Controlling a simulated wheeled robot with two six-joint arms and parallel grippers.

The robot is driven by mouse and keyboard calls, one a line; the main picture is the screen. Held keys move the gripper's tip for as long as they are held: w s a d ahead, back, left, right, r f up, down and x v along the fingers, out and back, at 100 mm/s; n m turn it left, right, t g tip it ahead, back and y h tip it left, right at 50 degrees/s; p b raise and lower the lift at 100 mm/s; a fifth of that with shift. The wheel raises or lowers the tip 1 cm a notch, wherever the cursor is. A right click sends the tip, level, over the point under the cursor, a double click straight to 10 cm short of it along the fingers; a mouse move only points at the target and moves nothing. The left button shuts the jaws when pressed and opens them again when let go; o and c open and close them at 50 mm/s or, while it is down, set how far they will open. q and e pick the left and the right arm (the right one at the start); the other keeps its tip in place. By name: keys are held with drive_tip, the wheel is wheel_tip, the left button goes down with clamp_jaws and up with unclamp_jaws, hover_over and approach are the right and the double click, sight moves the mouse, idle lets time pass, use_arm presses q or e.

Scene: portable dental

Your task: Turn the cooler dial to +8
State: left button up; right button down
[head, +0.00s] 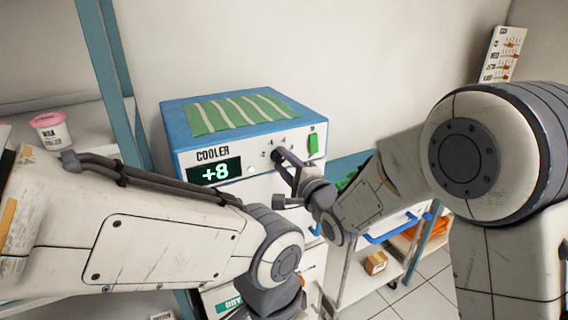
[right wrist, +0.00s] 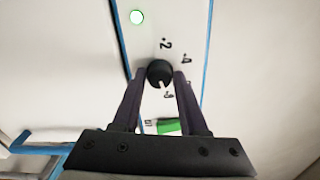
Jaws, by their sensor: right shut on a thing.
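The cooler (head: 262,152) is a white box with a blue top, and its display (head: 215,171) reads +8. My right gripper (head: 281,158) is at its front panel. In the right wrist view the black dial (right wrist: 159,71) sits between the fingertips of my right gripper (right wrist: 160,77), which is shut on it from both sides. The dial's white mark points towards a partly readable label near the green switch. In the head view the fingers mostly hide the dial. My left arm crosses the lower left of the head view; its gripper is not visible.
A green light (head: 250,169) is lit beside the display, and a green switch (head: 313,144) is right of the dial. A pink-lidded cup (head: 50,130) stands on the left shelf. A cart with a blue handle (head: 392,230) stands at lower right.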

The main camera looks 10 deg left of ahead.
drive_tip(key=shift+w+d, duration=0.1)
idle(0.3)
drive_tip(key=shift+c, duration=2.2)
unclamp_jaws()
drive_tip(key=b+v, duration=0.2)
drive_tip(key=v, duration=0.8)
drive_tip(key=shift+d, duration=0.1)
